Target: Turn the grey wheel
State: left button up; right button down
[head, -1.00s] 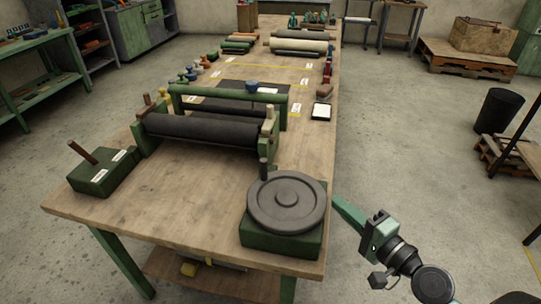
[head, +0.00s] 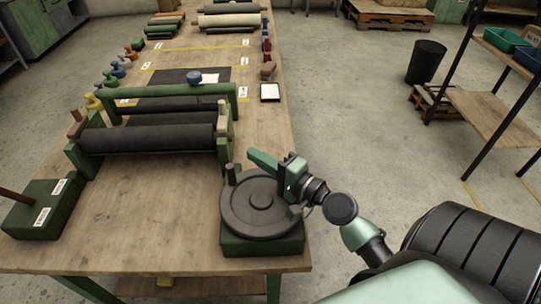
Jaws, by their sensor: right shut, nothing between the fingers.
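The grey wheel (head: 258,206) lies flat on a dark green block (head: 262,243) at the near right corner of the wooden table. A dark upright handle (head: 230,174) stands on its far left rim. My right gripper (head: 263,160) comes in from the right, over the wheel's far right edge. Its green fingers are shut and empty, pointing left just beyond the wheel, to the right of the handle. I cannot tell whether they touch the wheel. My left gripper is not in view.
A roller press with black rollers (head: 150,138) and a green frame stands close behind and left of the wheel. A green lever box (head: 38,210) sits at the table's left. A shelf rack (head: 486,120) stands at the right. Bare tabletop lies left of the wheel.

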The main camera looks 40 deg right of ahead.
aim_at(241, 184)
jog(key=p+x, duration=0.1)
jog(key=x, duration=0.2)
jog(key=shift+a+r, duration=0.1)
jog(key=shift+r, duration=0.05)
jog(key=s+a, duration=0.2)
jog(key=shift+a+p, duration=0.3)
jog(key=shift+s+a, duration=0.2)
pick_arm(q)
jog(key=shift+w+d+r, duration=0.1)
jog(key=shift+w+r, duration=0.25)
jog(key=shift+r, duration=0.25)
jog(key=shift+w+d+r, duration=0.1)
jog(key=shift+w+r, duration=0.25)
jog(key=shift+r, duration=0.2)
pick_arm(e)
jog(key=shift+f, duration=0.2)
jog(key=shift+s+a, duration=0.25)
jog(key=shift+a, duration=0.45)
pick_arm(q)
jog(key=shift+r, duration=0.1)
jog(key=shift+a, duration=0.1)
pick_arm(e)
jog(key=shift+w+r, duration=0.1)
